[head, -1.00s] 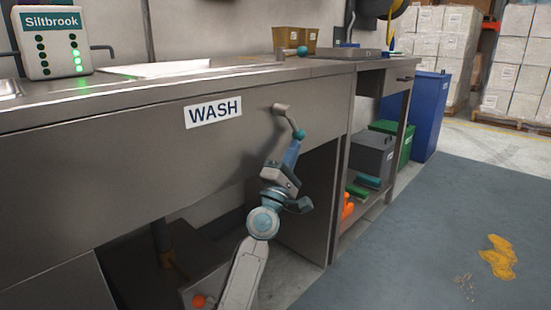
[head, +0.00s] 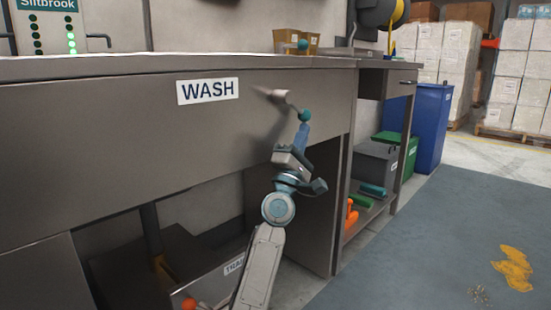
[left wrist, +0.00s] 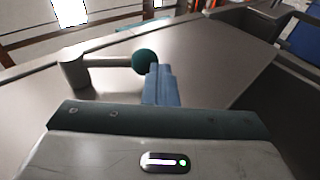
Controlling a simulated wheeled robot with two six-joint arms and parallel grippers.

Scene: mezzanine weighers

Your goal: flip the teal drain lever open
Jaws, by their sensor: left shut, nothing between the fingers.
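The drain lever has a grey pivot (head: 278,95) on the steel front panel, right of the WASH sign, and a teal ball (head: 304,115) at its end. Its arm slants down to the right in the head view. My left gripper (head: 303,129) is shut with nothing between its fingers, its tips just below the ball and appearing to touch it. In the left wrist view the pivot (left wrist: 73,72) is at left and the ball (left wrist: 145,61) sits right at the tips of the blue fingers (left wrist: 159,80). My right gripper is out of view.
The counter (head: 150,66) overhangs the panel above the lever. A WASH sign (head: 208,91) is to the left. Below are an open bay and a shelf with green and orange items.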

